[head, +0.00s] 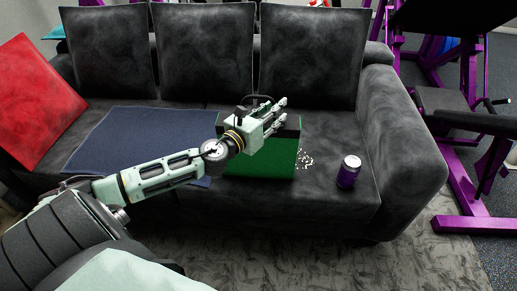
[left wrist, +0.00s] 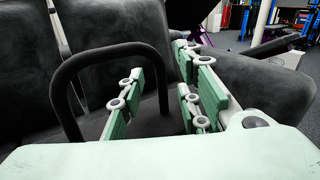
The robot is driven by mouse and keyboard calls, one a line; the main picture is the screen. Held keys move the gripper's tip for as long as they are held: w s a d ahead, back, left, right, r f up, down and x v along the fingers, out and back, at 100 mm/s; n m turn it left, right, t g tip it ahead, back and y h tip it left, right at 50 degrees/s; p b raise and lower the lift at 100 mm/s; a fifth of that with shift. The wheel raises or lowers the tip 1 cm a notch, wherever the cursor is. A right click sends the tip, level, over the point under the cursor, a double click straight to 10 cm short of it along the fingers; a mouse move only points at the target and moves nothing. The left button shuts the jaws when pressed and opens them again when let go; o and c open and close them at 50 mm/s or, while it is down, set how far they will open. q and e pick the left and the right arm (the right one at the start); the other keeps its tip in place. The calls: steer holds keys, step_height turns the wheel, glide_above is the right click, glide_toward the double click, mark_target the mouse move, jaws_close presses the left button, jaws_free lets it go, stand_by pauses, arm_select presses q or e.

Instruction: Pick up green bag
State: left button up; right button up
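The green bag (head: 262,163) sits on the dark couch seat in the head view, with a darker upper edge. My left gripper (head: 279,116) is over the top of the bag. In the left wrist view, a black arched handle (left wrist: 104,52) rises beside and behind the gripper's green-padded fingers (left wrist: 165,100). The fingers stand apart with a gap between them, and the gripper looks open. I cannot tell whether a finger touches the handle. The bag's body is hidden in the left wrist view. My right gripper is not in view.
A purple can (head: 348,172) stands on the seat right of the bag, near small pale bits (head: 305,160). A dark blue cloth (head: 135,140) lies left, and a red cushion (head: 38,100) leans at the far left. Purple gym equipment (head: 470,190) stands beyond the couch's right arm (head: 405,140).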

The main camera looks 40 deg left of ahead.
arm_select(q)
steer(key=shift+w, duration=0.35)
steer(key=shift+c, duration=0.5)
jaws_close()
steer(key=shift+r, duration=0.1)
